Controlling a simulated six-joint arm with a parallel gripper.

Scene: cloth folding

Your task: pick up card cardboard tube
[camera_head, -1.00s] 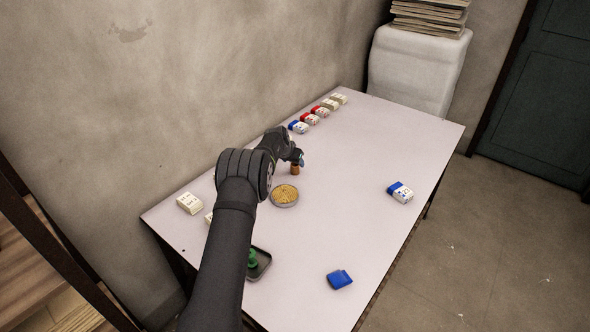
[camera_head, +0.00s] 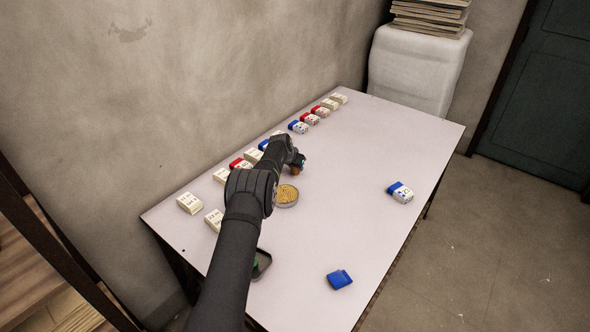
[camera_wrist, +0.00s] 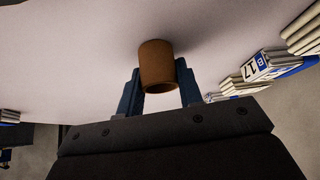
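The brown cardboard tube (camera_wrist: 157,66) is a short hollow cylinder, seen in the wrist view with its open end toward the camera. It also shows small in the head view (camera_head: 295,172), partly covered by my gripper (camera_head: 298,163). In the wrist view, the two dark blue fingers of my gripper (camera_wrist: 158,74) stand apart, one on each side of the tube. The tube lies between them and hides part of their inner faces. I cannot tell whether the fingers touch it.
A round tin with yellowish contents (camera_head: 286,196) stands close in front of the tube. A row of small boxes (camera_head: 299,127) runs along the wall side. Blue-and-white (camera_head: 400,192) and blue (camera_head: 339,279) boxes lie at the right. The pale table (camera_head: 360,150) is clear between them.

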